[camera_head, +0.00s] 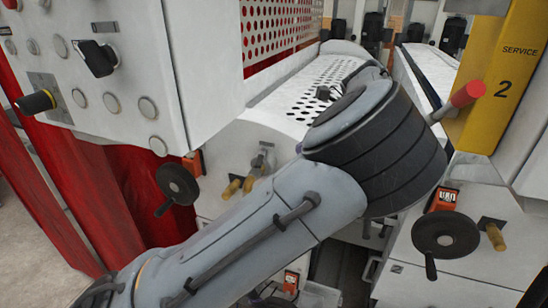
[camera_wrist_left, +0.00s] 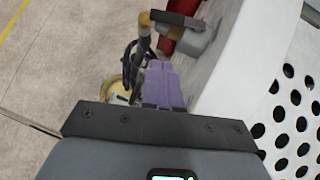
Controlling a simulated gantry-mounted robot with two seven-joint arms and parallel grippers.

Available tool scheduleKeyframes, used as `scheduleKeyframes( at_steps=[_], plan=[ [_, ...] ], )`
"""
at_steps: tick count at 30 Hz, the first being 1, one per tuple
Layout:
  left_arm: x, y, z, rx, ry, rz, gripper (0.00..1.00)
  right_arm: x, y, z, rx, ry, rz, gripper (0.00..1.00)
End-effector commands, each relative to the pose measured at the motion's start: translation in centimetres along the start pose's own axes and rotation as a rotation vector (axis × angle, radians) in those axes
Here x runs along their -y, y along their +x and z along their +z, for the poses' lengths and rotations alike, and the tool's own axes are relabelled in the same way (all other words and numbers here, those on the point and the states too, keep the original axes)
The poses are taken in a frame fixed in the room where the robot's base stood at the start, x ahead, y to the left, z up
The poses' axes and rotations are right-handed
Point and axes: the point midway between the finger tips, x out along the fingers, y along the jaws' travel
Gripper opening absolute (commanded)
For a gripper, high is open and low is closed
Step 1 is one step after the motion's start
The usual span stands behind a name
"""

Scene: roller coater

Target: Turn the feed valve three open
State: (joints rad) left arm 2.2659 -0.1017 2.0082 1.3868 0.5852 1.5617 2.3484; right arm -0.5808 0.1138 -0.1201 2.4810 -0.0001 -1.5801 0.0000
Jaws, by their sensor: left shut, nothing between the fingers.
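In the left wrist view, my left gripper (camera_wrist_left: 163,85) shows purple fingers pressed together with nothing between them. Just beyond the fingertips is a valve with a dark lever handle (camera_wrist_left: 175,19) and a brass-coloured fitting (camera_wrist_left: 145,20). The fingers appear apart from the handle, though depth is hard to judge. I cannot read a number on this valve. In the head view my left arm crosses the middle and its wrist hides the fingers. A small valve with brass fittings (camera_head: 250,184) shows on the white machine left of the arm. My right gripper is not in view.
Black handwheels stand at left (camera_head: 178,184) and right (camera_head: 445,233). A red-handled lever (camera_head: 467,95) juts out by the yellow service post (camera_head: 505,75). A control panel (camera_head: 110,75) fills the upper left. A perforated white cover (camera_wrist_left: 290,100) lies right of the fingers.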

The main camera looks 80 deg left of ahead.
Motion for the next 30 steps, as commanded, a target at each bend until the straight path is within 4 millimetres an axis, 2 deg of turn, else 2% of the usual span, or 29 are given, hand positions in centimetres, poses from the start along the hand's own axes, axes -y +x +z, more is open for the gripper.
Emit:
scheduleKeyframes(
  at_steps=[3, 9, 12, 21, 30],
  plan=[
    [-0.1, 2.4, 0.1, 0.005, -0.002, 0.003, 0.00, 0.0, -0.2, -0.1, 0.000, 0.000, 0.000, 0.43],
    [-0.1, 5.9, 0.1, 0.003, -0.001, 0.002, 0.00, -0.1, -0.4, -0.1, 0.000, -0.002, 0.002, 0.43],
    [-0.1, 6.7, 1.3, 0.003, -0.002, 0.002, 0.00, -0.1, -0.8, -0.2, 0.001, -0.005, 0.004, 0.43],
    [-0.1, 8.4, 2.6, 0.000, 0.000, 0.000, 0.00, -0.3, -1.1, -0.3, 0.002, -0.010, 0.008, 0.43],
    [0.0, 8.5, 2.7, 0.000, 0.000, 0.000, 0.00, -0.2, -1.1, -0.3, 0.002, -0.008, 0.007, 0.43]
  ],
)
